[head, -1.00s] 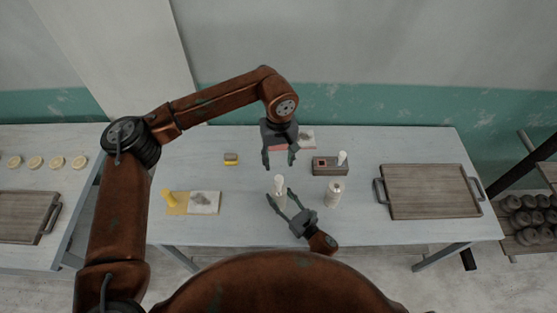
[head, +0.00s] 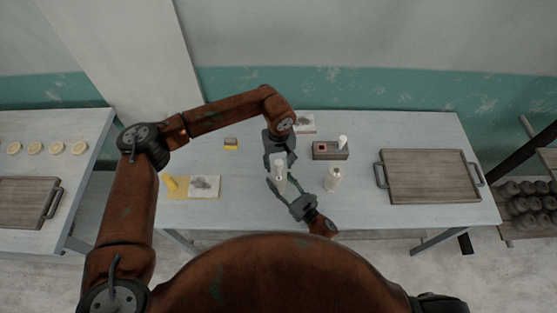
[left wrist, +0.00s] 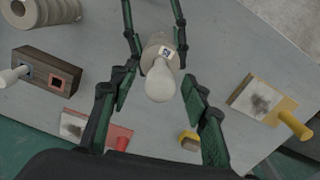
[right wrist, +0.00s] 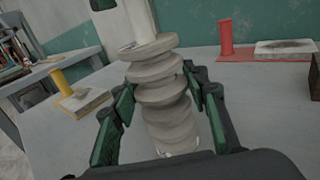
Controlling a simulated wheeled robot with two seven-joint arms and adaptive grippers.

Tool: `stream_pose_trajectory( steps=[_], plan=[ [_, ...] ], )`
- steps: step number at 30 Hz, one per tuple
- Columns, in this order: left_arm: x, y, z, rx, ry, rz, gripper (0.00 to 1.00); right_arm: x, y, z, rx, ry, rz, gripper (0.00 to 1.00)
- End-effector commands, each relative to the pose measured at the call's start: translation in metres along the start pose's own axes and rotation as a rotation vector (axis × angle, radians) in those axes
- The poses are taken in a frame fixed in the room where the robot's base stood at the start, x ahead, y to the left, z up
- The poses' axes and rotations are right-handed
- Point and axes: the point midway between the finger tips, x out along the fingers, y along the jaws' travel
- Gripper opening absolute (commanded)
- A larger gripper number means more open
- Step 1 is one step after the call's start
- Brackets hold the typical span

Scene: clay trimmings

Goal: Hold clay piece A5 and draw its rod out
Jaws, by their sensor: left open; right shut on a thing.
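A pale grey ribbed clay piece (right wrist: 160,90) stands upright on the table, with a pale rod (right wrist: 138,20) rising from its top. My right gripper (right wrist: 160,105) is shut around the ribbed body from the front. The rod ends in a rounded white knob (left wrist: 160,85). My left gripper (left wrist: 158,100) is open above it, pointing down, with one finger on either side of the knob and gaps visible. A small tag (left wrist: 167,52) shows on the piece; I cannot read it. In the head view the piece (head: 280,182) is partly hidden by both grippers.
A second pale clay piece (head: 332,180) stands just right. Behind it is a dark block (head: 322,154) with one empty square hole and a white-knobbed rod. A wooden tray (head: 428,177) lies at right, a yellow pad with post (head: 172,184) at left.

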Motion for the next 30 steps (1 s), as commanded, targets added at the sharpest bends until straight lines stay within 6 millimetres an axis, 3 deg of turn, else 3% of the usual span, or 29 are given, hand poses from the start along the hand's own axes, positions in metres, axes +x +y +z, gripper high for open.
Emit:
stream_pose_trajectory(
  steps=[6, 25, 26, 27, 30],
  plan=[
    [0.0002, 0.0001, 0.0001, 0.000, 0.000, 0.000, 0.42, -0.0002, -0.0003, -0.0004, 0.000, 0.001, -0.001, 0.00],
    [-0.0002, 0.0001, 0.0001, 0.000, 0.000, 0.000, 0.00, -0.0002, -0.0003, -0.0003, 0.000, 0.001, -0.001, 0.00],
    [-0.0002, 0.0001, 0.0001, 0.000, 0.000, 0.000, 0.00, -0.0002, -0.0003, -0.0003, 0.000, 0.001, -0.001, 0.00],
    [-0.0002, 0.0001, 0.0001, 0.000, 0.000, 0.000, 0.19, -0.0002, -0.0003, -0.0003, 0.000, 0.001, -0.001, 0.00],
    [-0.0002, 0.0000, 0.0001, 0.000, 0.000, 0.000, 0.12, -0.0002, -0.0003, -0.0004, 0.000, 0.001, -0.001, 0.00]
  ],
)
